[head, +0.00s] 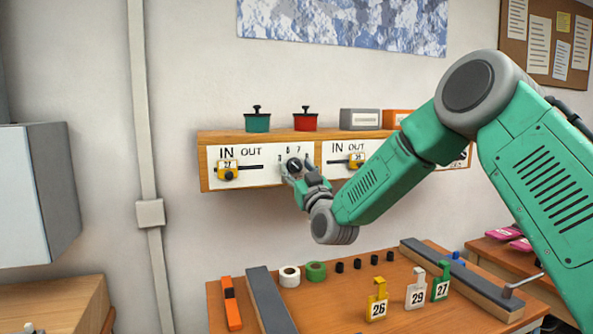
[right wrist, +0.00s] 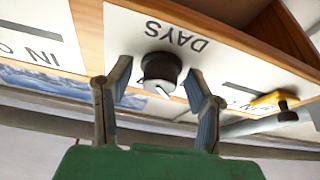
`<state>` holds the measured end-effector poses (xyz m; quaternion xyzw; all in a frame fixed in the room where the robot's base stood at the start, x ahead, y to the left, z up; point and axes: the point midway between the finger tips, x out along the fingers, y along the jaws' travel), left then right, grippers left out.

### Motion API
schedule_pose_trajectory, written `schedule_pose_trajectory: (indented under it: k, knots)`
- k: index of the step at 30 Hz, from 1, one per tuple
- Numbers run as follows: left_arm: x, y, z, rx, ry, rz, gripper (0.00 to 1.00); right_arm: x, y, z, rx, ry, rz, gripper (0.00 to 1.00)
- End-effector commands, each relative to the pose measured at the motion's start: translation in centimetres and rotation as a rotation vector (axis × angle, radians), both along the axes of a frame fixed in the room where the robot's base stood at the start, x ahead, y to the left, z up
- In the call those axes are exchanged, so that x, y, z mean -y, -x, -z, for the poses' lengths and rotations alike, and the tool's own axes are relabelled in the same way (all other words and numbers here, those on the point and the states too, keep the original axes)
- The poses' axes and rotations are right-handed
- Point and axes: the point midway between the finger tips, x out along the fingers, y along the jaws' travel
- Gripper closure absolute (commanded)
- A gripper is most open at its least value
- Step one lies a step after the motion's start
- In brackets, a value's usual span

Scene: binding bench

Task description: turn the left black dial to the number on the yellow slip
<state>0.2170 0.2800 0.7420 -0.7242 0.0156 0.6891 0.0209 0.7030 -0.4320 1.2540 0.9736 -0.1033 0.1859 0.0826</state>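The left black dial (head: 294,164) sits on the white front panel of the wall shelf, with small digits around it, of which 6 and 7 show above. In the right wrist view the dial (right wrist: 161,72) has a white mark on its face, and DAYS is printed upside down behind it. My right gripper (head: 297,173) is at the dial. Its two fingers (right wrist: 160,76) stand apart on either side of the dial, with gaps showing. A yellow slip (head: 563,22) is pinned on the cork board; its writing is too small to read. My left gripper is out of view.
Yellow slider tags (head: 228,171) sit on the IN/OUT panels beside the dial. A green pot (head: 257,121) and a red pot (head: 305,120) stand on the shelf. The bench (head: 345,310) below holds numbered tags, tape rolls and dark bars.

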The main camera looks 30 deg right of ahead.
Motion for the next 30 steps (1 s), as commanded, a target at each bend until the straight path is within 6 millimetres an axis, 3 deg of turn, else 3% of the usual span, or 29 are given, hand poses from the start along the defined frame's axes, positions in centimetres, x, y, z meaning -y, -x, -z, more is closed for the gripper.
schedule_pose_trajectory:
  k: [1,3,4,11,16,21,30]
  knots:
    - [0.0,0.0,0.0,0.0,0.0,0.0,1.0,0.0,0.0,0.0,0.0,0.0,0.0,0.73]
    - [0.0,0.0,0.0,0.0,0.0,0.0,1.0,0.0,0.0,0.0,0.0,0.0,0.0,0.97]
    - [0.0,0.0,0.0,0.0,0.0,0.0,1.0,0.0,0.0,0.0,0.0,0.0,0.0,1.0]
    - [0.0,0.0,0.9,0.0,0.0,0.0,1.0,0.0,0.0,0.3,0.015,-0.059,0.0,1.0]
    - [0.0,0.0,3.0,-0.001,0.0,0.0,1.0,-0.1,0.0,0.4,0.068,-0.272,0.001,1.0]
    - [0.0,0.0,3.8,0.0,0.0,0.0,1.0,0.0,0.0,0.3,0.101,-0.425,0.001,1.0]
    - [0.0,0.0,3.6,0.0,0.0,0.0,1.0,0.0,0.0,0.1,0.103,-0.439,0.001,1.0]
